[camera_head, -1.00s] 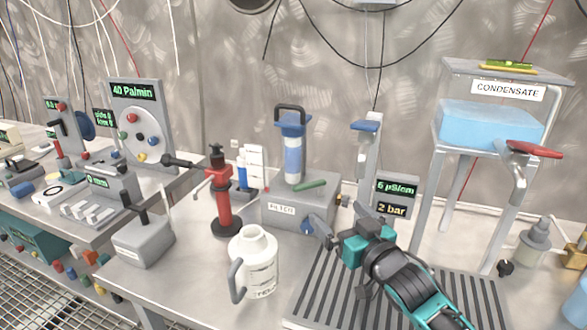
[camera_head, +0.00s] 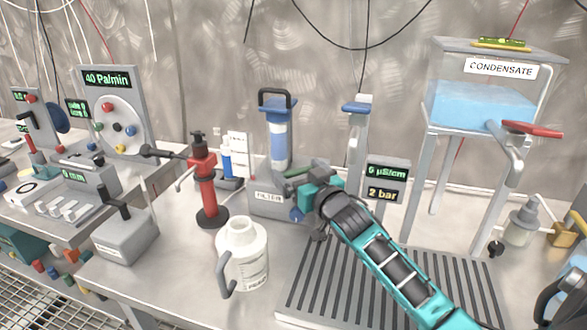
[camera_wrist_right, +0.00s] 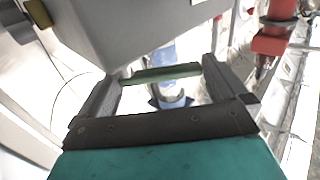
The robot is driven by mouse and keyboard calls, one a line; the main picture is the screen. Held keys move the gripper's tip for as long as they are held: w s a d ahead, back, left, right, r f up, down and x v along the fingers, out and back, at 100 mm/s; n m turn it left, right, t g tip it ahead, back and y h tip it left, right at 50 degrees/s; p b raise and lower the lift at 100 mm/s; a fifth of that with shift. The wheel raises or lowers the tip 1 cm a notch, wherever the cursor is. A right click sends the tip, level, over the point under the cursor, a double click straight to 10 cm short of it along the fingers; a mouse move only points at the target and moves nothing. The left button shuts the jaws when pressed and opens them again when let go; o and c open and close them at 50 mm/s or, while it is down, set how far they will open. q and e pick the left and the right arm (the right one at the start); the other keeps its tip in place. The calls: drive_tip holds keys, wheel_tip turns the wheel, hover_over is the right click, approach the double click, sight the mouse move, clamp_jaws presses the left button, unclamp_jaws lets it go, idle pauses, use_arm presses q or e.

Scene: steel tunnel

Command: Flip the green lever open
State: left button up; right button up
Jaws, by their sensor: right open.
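The green lever (camera_head: 297,171) is on top of the grey FILTER box (camera_head: 262,208), partly hidden behind my right gripper in the head view. My right gripper (camera_head: 300,184) is at the right side of the box, at about the lever's height. In the right wrist view, the gripper (camera_wrist_right: 160,76) is open, with its two fingers apart. The green lever (camera_wrist_right: 165,73) lies across the gap between the fingertips there. I cannot tell whether either finger touches it.
A clear blue filter cylinder (camera_head: 280,140) with a black handle stands on the box. A white jug (camera_head: 243,255) stands in front, and a red stand (camera_head: 207,185) is to the left. Right of it are a display post (camera_head: 386,178) and the CONDENSATE tank (camera_head: 480,100). A slatted grey tray (camera_head: 310,295) lies below my arm.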

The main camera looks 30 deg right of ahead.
use_arm(q)
drive_tip(key=shift+w+d, duration=0.1)
drive_tip(key=shift+w, duration=0.05)
use_arm(e)
drive_tip(key=shift+w+d, duration=0.15)
drive_tip(key=shift+w, duration=1.25)
drive_tip(key=c, duration=1.1)
drive_tip(key=shift+s+r+n+y+p, duration=0.15)
drive_tip(key=shift+r+n+y+p, duration=0.1)
drive_tip(key=shift+n+y+p, duration=0.4)
drive_tip(key=shift+y, duration=0.65)
drive_tip(key=shift+s+a+n+y+p, duration=0.25)
drive_tip(key=shift+n+y+p, duration=0.2)
drive_tip(key=shift+n+y, duration=0.3)
use_arm(q)
drive_tip(key=shift+s+a+r, duration=0.3)
drive_tip(key=shift+a+r, duration=0.3)
drive_tip(key=shift+a, duration=0.05)
use_arm(e)
drive_tip(key=shift+f+y, duration=0.15)
drive_tip(key=shift+y, duration=0.3)
